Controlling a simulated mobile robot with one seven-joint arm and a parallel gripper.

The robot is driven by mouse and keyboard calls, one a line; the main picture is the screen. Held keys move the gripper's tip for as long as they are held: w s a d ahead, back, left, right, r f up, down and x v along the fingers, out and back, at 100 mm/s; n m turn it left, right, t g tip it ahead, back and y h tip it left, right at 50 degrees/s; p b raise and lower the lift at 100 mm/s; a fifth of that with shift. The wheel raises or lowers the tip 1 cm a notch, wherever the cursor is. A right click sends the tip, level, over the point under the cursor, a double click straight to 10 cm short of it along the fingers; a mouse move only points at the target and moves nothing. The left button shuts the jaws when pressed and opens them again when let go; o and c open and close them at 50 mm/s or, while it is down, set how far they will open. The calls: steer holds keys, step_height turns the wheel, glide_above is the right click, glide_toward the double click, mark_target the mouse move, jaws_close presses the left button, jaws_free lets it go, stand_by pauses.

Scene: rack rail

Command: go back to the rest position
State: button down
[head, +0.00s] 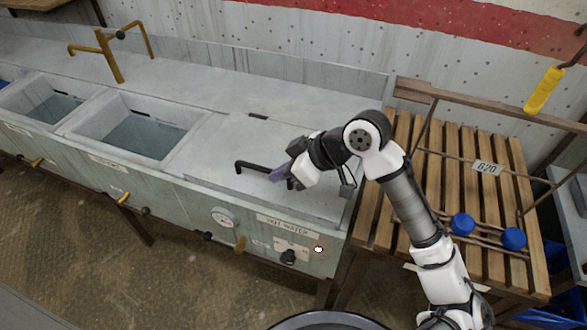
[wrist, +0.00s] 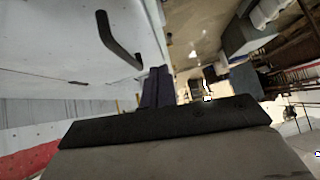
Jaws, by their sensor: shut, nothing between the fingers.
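My gripper (head: 281,173) is at the end of my raised arm in the head view, over the right part of the grey counter (head: 220,149). Its fingers point left, close to a black bar handle (head: 252,166) on the counter lid. In the wrist view my gripper (wrist: 155,72) shows its two dark fingers together with nothing between them. The black handle (wrist: 117,41) is to the left of the fingers there, and it looks apart from them.
Two sink basins (head: 130,132) and a brass tap (head: 108,55) are to the left. A slatted wooden rack (head: 500,160) with blue round knobs (head: 463,223) stands at the right. A yellow handle (head: 543,90) hangs above it. The floor (head: 80,240) at front left is clear.

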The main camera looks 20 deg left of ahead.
steer(key=shift+v, duration=1.8)
